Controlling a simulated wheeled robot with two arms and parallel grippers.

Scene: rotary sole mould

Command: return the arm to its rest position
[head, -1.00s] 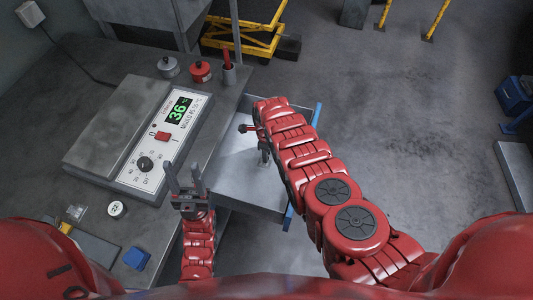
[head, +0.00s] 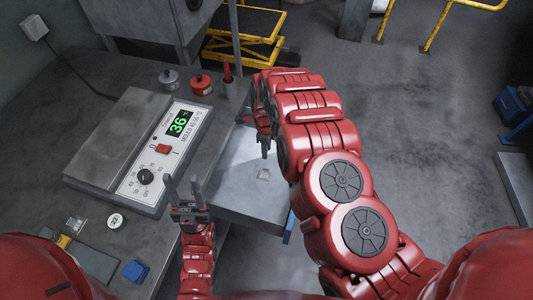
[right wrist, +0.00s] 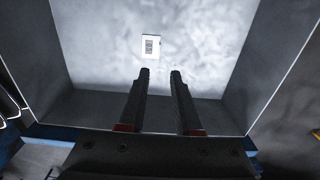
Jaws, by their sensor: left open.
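My right arm (head: 322,150) reaches forward over the grey tray (head: 240,210). My right gripper (head: 265,152) points down above the tray and is partly hidden by the arm. In the right wrist view its two fingers (right wrist: 160,74) stand apart with nothing between them. A small pale square piece (head: 264,174) lies on the tray floor; it also shows beyond the fingertips in the right wrist view (right wrist: 150,46). My left gripper (head: 184,190) points up beside the table's right edge, open and empty.
A grey control box with a green display (head: 179,122) lies on the table (head: 50,130). A red-topped pot (head: 201,84), a grey pot (head: 169,79) and a cup with a red handle (head: 229,85) stand behind it. A yellow frame (head: 245,50) stands beyond.

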